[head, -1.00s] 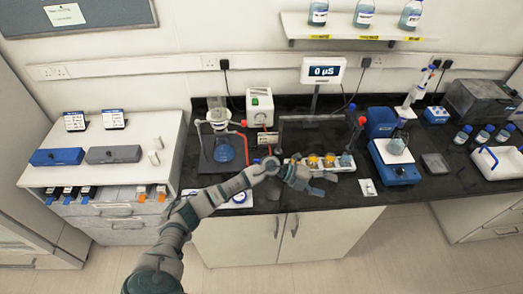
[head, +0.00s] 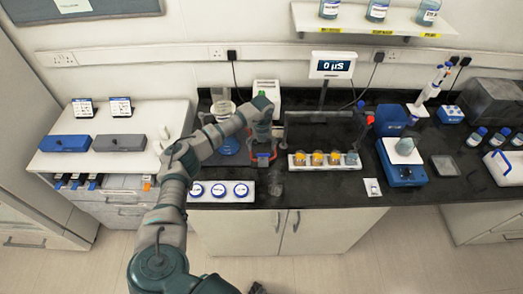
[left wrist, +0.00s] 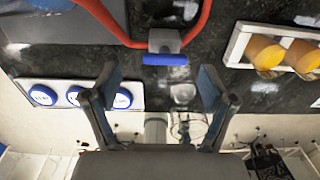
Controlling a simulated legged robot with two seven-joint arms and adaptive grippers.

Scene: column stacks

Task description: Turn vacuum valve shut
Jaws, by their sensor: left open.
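The vacuum valve is a grey body with a blue bar handle (left wrist: 165,59) on a red hose (left wrist: 105,20) in the left wrist view. The handle lies crosswise, left to right in that picture. In the head view the blue handle (head: 263,160) shows small below my gripper. My left gripper (left wrist: 160,80) is open and empty, pointing down at the bench. Its fingertips sit to either side of the handle's line, and the handle appears just beyond them, not clasped. In the head view the left gripper (head: 263,148) partly hides the hose. My right gripper is not in view.
A white rack with orange-topped vials (head: 318,158) stands right of the gripper. The white pump (head: 266,88) is behind.

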